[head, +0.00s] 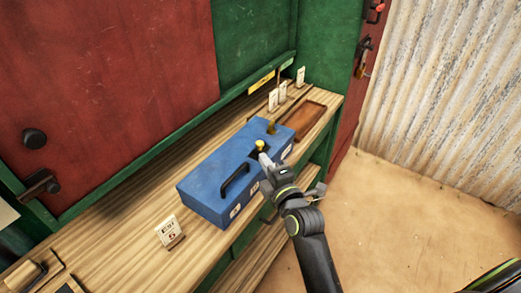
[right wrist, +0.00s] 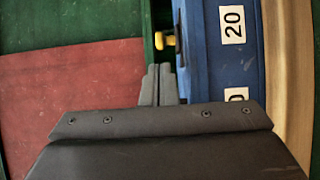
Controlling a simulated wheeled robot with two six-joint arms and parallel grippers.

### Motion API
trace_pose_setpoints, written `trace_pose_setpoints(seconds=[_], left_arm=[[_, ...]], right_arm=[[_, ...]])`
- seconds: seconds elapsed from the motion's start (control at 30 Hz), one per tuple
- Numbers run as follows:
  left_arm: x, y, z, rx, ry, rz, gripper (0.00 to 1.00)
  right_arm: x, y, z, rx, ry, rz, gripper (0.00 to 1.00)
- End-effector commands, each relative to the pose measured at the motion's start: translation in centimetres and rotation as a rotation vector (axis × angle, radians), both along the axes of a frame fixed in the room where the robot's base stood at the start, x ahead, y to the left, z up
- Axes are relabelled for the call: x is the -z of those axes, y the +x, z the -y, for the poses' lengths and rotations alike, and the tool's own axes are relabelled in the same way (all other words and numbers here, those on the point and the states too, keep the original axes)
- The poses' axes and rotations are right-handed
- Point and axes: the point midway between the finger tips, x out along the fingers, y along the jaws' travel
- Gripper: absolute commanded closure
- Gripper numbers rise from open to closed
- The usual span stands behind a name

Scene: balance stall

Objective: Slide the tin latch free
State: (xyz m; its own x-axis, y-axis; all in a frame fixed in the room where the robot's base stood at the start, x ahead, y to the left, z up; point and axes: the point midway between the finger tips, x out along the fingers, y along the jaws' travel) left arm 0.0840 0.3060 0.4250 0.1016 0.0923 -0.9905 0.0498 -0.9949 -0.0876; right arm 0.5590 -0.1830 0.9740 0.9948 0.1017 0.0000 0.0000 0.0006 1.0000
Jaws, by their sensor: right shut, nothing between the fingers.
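A blue tin box (head: 208,182) with a black handle (head: 236,181) sits on the wooden counter. A yellow latch knob (head: 260,145) stands up from its top, and it also shows in the right wrist view (right wrist: 167,41). My right gripper (head: 265,160) is shut and empty, its fingertips close to the knob. In the right wrist view the closed fingers (right wrist: 159,78) point towards the knob, with a small gap in the picture. Whether they touch the box top is unclear. My left gripper is not in view.
A price card (head: 169,232) stands in front of the box, and several more stand behind it. A brown wooden tray (head: 305,117) lies beyond the box. A brassy piece (head: 271,128) sits near the box's far end. The red panel (head: 110,90) and green frame rise behind the counter.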

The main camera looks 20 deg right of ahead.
Motion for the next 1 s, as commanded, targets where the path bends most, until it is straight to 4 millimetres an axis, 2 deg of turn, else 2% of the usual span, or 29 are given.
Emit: trace_pose_setpoints(seconds=[0.1,0.3,0.77,1.0], left_arm=[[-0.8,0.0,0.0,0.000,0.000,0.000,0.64],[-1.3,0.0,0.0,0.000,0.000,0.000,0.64],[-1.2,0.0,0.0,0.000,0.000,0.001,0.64],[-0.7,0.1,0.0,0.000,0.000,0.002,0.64]], right_arm=[[-0.2,1.6,-0.2,-0.001,-0.002,-0.001,1.00],[0.0,3.0,-0.3,0.000,0.000,-0.001,1.00],[0.0,3.4,-0.2,0.000,0.000,0.000,1.00],[0.1,4.5,1.2,0.000,-0.003,0.001,1.00]])
